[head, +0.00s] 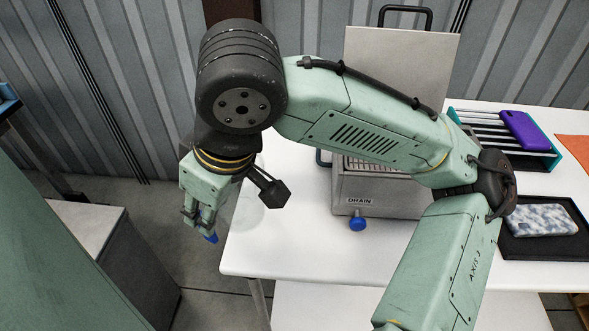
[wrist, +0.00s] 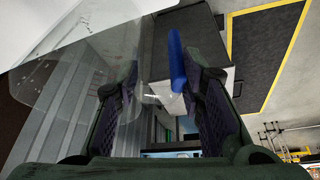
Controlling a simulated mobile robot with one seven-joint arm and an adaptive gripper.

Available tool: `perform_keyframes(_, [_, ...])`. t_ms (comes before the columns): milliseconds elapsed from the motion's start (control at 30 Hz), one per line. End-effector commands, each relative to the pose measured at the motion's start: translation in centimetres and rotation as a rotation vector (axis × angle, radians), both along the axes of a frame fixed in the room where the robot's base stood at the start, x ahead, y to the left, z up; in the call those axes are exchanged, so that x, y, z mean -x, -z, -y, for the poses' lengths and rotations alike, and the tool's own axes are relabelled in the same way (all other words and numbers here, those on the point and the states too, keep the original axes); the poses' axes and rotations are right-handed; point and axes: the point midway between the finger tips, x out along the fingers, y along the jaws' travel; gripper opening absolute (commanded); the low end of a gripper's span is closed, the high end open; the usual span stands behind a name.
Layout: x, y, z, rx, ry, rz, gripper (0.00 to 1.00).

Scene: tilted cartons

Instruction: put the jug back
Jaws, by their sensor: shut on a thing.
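The jug is clear, with a blue part that looks like its handle. In the head view its faint see-through body (head: 250,212) shows beside my gripper (head: 203,218), over the left end of the white table, and a blue tip (head: 211,238) shows below the fingers. In the wrist view the clear wall (wrist: 75,75) fills the upper left, tilted in the picture, and the blue handle (wrist: 177,60) lies by the right finger. My gripper (wrist: 165,88) is shut on the jug. My arm hides part of the scene, and the jug's base is hard to make out.
A grey box marked DRAIN (head: 375,196), with a grating and blue knob (head: 357,224), stands on the white table (head: 290,250), a pale panel (head: 400,60) upright behind it. A rack with a purple item (head: 525,130) and a black tray (head: 510,250) are right. A grey cabinet (head: 125,265) stands left.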

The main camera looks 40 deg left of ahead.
Motion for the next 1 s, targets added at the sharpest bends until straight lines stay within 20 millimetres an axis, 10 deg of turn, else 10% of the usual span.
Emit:
perform_keyframes(600, [-13.3,1.6,-2.3,-0.002,-0.002,-0.002,0.0])
perform_keyframes(1000, [-15.5,3.6,-2.7,0.0,-0.004,0.001,0.0])
